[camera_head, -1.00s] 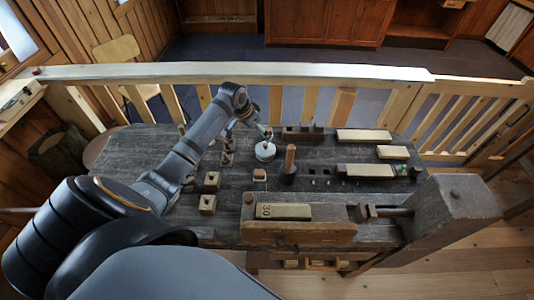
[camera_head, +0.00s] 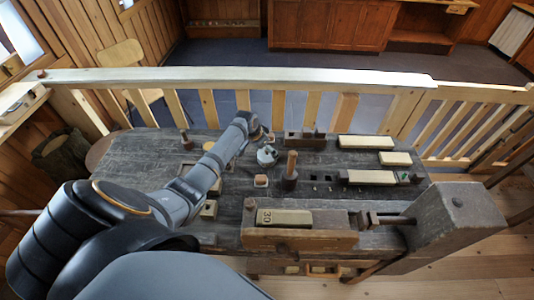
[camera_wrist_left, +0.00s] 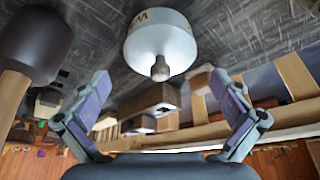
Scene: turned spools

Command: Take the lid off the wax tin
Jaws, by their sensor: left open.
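The wax tin (camera_head: 267,158) is a round, pale tin standing on the dark bench, left of a dark mallet. In the left wrist view the tin (camera_wrist_left: 160,45) is close, with part of a letter mark on its side. The lid's grey knob (camera_wrist_left: 160,70) points toward my gripper, and the lid appears to be on the tin. My left gripper (camera_wrist_left: 161,84) is open, with its fingers spread wide to either side of the knob and nothing between them. In the head view the left gripper (camera_head: 268,139) is at the tin, partly covering it. My right gripper is not in view.
The mallet (camera_head: 290,178) stands upright just right of the tin, its handle up. A small wooden box (camera_head: 261,181) is in front. A wooden plane (camera_head: 305,140) and pale blocks (camera_head: 365,142) lie behind and right. A rail (camera_head: 230,74) runs along the back.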

